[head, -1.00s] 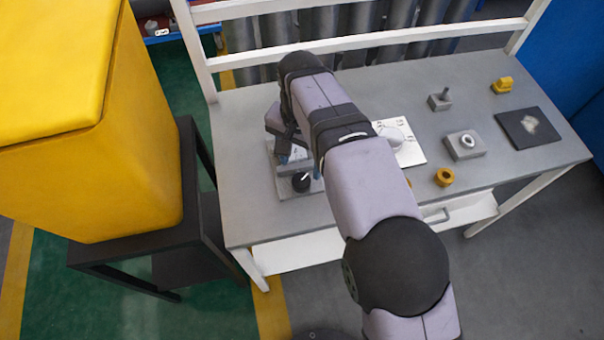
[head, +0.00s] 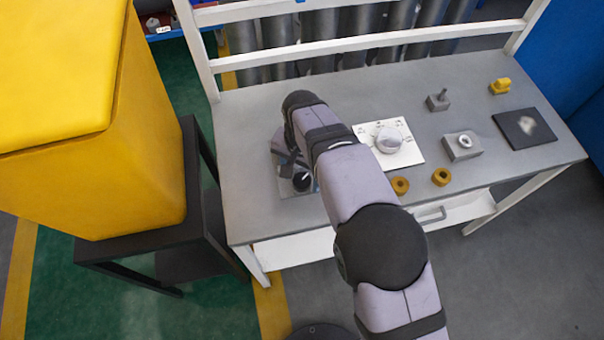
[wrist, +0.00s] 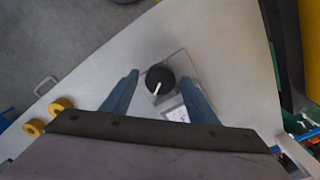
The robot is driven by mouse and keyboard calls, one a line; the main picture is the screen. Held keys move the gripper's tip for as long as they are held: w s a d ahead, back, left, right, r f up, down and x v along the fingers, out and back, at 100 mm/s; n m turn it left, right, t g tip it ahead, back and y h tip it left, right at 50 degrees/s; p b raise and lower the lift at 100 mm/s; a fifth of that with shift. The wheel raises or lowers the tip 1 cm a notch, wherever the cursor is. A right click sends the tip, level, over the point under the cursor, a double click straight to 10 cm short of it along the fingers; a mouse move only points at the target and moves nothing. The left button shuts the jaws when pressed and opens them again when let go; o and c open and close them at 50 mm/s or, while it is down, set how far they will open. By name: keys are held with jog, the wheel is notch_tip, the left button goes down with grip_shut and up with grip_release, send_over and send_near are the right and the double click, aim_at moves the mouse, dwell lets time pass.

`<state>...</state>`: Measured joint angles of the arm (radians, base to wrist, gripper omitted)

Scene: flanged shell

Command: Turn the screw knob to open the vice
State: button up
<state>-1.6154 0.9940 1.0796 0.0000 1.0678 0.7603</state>
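The screw knob (head: 302,181) is black and round with a white pointer line; it sits at the front of the vice's metal base (head: 290,192). In the wrist view the knob (wrist: 160,78) is seen from above, in front of a pale metal plate (wrist: 184,66). My gripper (wrist: 159,80) is open, its two blue fingers apart on either side of the knob in the picture. A gap shows between the fingers and the knob; their height above it is unclear. In the head view my arm covers much of the vice, and the jaws cannot be made out.
A white panel with a round dial (head: 389,139) stands right of my arm. Two yellow rings (head: 400,185) lie near the table's front edge. Grey blocks (head: 462,146), a black pad (head: 524,128) and a yellow part (head: 500,86) are farther right. A yellow bin (head: 90,120) stands left.

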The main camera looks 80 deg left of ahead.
jog(key=c, duration=0.9)
jog(key=shift+o, duration=0.2)
jog(key=shift+n, duration=0.3)
jog(key=n+b, duration=0.1)
jog(key=n, duration=0.9)
jog(key=shift+n, duration=0.4)
jog(key=n, duration=0.6)
jog(key=shift+r, duration=0.1)
jog(key=n, duration=0.6)
jog(key=shift+a+b, duration=0.1)
jog(key=shift+b, duration=0.2)
jog(key=shift+n, duration=0.4)
